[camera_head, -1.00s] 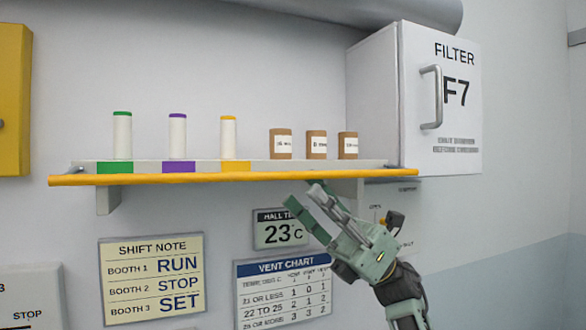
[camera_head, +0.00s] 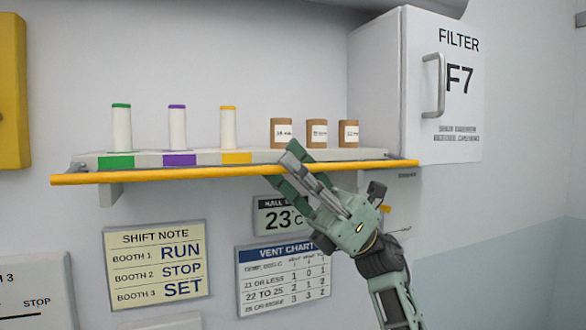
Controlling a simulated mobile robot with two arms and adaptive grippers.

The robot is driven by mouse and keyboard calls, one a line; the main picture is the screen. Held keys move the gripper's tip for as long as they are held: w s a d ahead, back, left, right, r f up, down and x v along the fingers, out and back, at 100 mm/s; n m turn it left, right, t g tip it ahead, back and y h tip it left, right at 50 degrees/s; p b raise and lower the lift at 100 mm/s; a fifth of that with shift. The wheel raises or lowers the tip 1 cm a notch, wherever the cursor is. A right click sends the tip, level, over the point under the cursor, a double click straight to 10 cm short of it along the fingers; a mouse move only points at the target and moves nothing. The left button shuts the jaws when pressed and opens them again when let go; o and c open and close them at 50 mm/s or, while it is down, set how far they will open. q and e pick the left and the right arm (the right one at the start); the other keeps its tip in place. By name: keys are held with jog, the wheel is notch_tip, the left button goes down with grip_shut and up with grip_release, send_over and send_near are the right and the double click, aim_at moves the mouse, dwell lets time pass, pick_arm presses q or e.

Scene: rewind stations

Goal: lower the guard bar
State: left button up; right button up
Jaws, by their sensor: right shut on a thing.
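The guard bar (camera_head: 150,176) is a long yellow bar along the front edge of the wall shelf (camera_head: 350,154). It runs nearly level, just in front of the shelf's edge, with its ends by the two ends of the shelf. My right gripper (camera_head: 288,163) reaches up from the lower right, its fingers shut on the bar right of its middle. The fingers hide a short stretch of the bar. My left gripper is not in view.
On the shelf stand several white rolls with green, purple and yellow ends (camera_head: 177,130) and brown labelled containers (camera_head: 317,133). A white filter cabinet (camera_head: 430,90) with a handle stands at the right. Signs (camera_head: 157,265) hang on the wall below.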

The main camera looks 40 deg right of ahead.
jog(key=shift+m, duration=0.4)
grip_shut()
jog(key=m+t, duration=0.2)
jog(key=r+m+t+h, duration=0.1)
jog(key=shift+a+m+t+h, duration=0.1)
jog(key=shift+m+t+h, duration=0.2)
jog(key=shift+m+t, duration=0.1)
jog(key=shift+r+m+t+h+p, duration=0.1)
jog(key=shift+r+m+t+h, duration=0.15)
jog(key=shift+m+t+h, duration=0.4)
jog(key=shift+r+m+t+h+p, duration=0.15)
jog(key=shift+r+m+t+h, duration=0.15)
jog(key=shift+m+t, duration=0.65)
jog(key=shift+r+m+t+h+p, duration=0.15)
jog(key=shift+m+t+h, duration=0.4)
jog(key=shift+m, duration=0.55)
jog(key=shift+r, duration=0.1)
jog(key=o, duration=0.7)
grip_release()
jog(key=v, duration=1.2)
